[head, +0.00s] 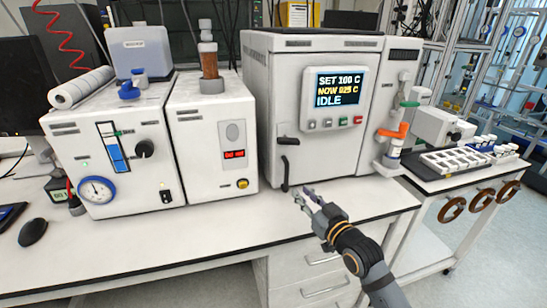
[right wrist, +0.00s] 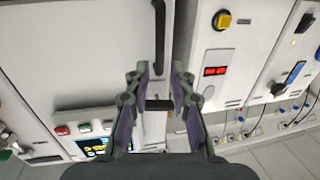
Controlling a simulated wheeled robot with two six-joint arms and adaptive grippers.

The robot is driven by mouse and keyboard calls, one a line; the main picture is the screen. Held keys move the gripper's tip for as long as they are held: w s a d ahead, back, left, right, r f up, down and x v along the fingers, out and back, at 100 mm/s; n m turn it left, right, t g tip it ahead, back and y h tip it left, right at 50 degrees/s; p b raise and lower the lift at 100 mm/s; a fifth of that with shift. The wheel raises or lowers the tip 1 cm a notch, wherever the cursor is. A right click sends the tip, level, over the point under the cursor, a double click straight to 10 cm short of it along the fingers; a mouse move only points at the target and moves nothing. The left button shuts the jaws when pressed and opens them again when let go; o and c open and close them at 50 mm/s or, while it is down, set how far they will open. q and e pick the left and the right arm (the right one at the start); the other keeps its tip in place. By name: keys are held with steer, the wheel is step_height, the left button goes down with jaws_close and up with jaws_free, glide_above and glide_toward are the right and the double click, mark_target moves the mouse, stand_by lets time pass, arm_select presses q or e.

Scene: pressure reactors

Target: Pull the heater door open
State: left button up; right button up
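The heater (head: 345,110) is a white box with a screen reading SET 100 C, NOW 025 C, IDLE. Its door (head: 325,155) looks shut. A black vertical handle (head: 285,173) is at the door's lower left, with a short black piece (head: 289,141) above it. My right gripper (head: 303,196) is open and empty, low in front of the door near the handle. In the right wrist view, the picture is upside down. The handle (right wrist: 159,35) lies beyond the open right gripper (right wrist: 159,72), and the short black piece (right wrist: 157,104) shows between its fingers. My left gripper is out of view.
Left of the heater stand a white unit with a red display (head: 210,140) and one with a gauge (head: 110,150). The bench front (head: 230,225) is clear. A tray of vials (head: 460,160) is at right.

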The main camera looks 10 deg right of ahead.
mark_target(288, 175)
steer(key=x, duration=0.6)
steer(key=r+x, duration=0.1)
steer(key=x, duration=0.3)
steer(key=shift+b, duration=0.3)
steer(key=shift+c, duration=0.4)
jaws_close()
